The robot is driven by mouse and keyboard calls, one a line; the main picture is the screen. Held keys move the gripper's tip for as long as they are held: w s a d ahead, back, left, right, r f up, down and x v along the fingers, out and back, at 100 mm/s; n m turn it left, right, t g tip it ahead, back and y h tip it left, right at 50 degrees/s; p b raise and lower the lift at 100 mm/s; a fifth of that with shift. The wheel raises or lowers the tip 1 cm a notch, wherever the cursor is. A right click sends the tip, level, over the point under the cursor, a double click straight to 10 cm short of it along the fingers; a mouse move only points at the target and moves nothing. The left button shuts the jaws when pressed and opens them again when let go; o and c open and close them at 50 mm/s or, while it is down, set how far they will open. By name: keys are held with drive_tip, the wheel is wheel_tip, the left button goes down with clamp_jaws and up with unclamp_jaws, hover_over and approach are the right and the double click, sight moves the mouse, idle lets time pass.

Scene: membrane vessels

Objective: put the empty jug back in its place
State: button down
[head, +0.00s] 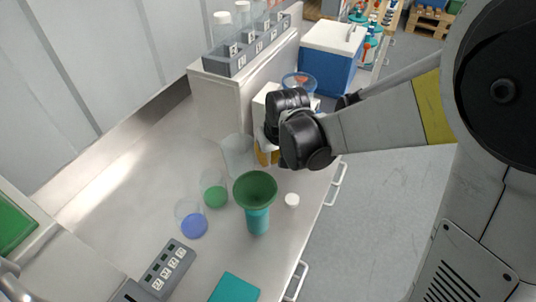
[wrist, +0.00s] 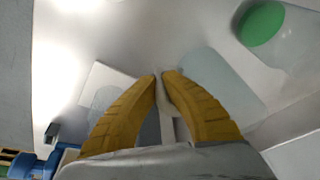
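A clear, empty-looking jug (head: 237,156) stands upright on the bench, just left of my gripper (head: 266,152) in the head view. In the wrist view the two yellow fingers (wrist: 162,76) come close together around a pale upright strip, which looks like the jug's handle. The jug's clear wall (wrist: 215,85) shows faintly to the right of the fingers. My wrist hides part of the gripper in the head view, and no marked place for the jug can be made out.
A green funnel on a teal vessel (head: 257,222), a clear vessel with green (head: 215,196), one with blue (head: 194,226) and a white cap (head: 292,200) stand nearby. Behind are a numbered bottle rack (head: 240,58), a blue-rimmed bowl (head: 299,82) and a blue cooler (head: 328,65).

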drive_tip(key=shift+f, duration=0.1)
drive_tip(key=shift+f, duration=0.15)
drive_tip(key=c, duration=1.6)
unclamp_jaws()
drive_tip(key=p+v, duration=0.5)
drive_tip(key=v, duration=0.7)
drive_tip(key=s+d+r+m+t, duration=0.1)
drive_tip(key=s+d+r, duration=0.1)
drive_tip(key=s+d, duration=0.2)
drive_tip(key=s+d+r+m+t+h, duration=0.1)
drive_tip(key=s+d+r, duration=0.1)
drive_tip(key=s+d, duration=0.2)
drive_tip(key=s+d+r+m+t, duration=0.1)
drive_tip(key=s+d+r, duration=0.1)
drive_tip(key=s+d, duration=0.3)
drive_tip(key=shift+s+d+r+t, duration=0.1)
drive_tip(key=shift+d+r+t, duration=0.05)
drive_tip(key=shift+d+t, duration=0.2)
